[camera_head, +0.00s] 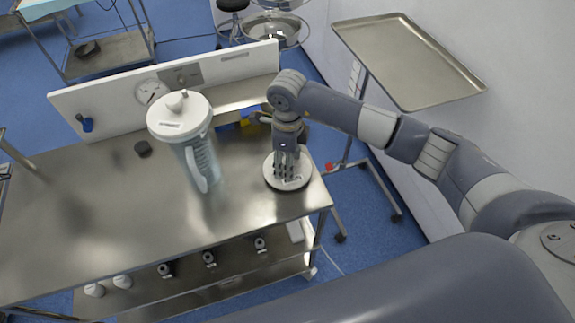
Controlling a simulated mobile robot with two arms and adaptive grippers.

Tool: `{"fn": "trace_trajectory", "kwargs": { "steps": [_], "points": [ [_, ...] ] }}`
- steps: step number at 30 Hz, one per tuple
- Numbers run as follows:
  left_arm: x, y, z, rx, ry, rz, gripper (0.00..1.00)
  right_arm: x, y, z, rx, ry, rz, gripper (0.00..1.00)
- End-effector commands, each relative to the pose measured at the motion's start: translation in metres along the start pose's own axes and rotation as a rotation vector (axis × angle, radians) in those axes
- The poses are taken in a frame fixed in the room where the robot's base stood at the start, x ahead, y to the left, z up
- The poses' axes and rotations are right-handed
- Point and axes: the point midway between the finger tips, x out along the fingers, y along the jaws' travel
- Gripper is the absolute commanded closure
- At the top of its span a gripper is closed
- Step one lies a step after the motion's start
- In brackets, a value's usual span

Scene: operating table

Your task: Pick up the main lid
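A round white lid (287,182) lies flat or nearly flat at the right end of the steel table, with a small label on its front part. My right gripper (288,160) points down over its middle, fingertips at or just above its top. The fingers hide the lid's centre, so I cannot tell whether they grip anything. To the left stands a tall clear canister (203,158) with a side handle, topped by another white lid (180,116) with a knob and label. My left gripper is not in view.
A white back panel (115,95) with a gauge runs behind. A tray stand (405,60) is at upper right. Small bottles sit on the lower shelf.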

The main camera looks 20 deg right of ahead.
Motion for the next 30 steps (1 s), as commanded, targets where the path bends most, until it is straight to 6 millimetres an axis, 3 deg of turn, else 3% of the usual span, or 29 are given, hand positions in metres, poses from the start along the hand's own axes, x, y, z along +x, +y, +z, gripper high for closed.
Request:
{"fn": "trace_trajectory", "kwargs": {
  "steps": [5,9,12,23,30],
  "points": [
    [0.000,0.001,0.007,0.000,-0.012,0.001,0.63,0.000,0.000,0.000,-0.001,-0.001,0.000,0.51],
    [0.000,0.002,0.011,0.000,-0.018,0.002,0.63,0.000,0.000,0.000,0.000,-0.001,0.000,0.83],
    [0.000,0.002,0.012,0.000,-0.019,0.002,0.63,0.000,0.000,0.000,0.000,-0.001,0.000,1.00],
    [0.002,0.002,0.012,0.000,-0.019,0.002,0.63,-0.002,0.000,0.000,0.000,-0.001,0.000,1.00],
    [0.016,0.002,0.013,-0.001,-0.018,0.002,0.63,-0.024,-0.002,0.002,-0.001,-0.005,-0.005,1.00]
  ]
}}
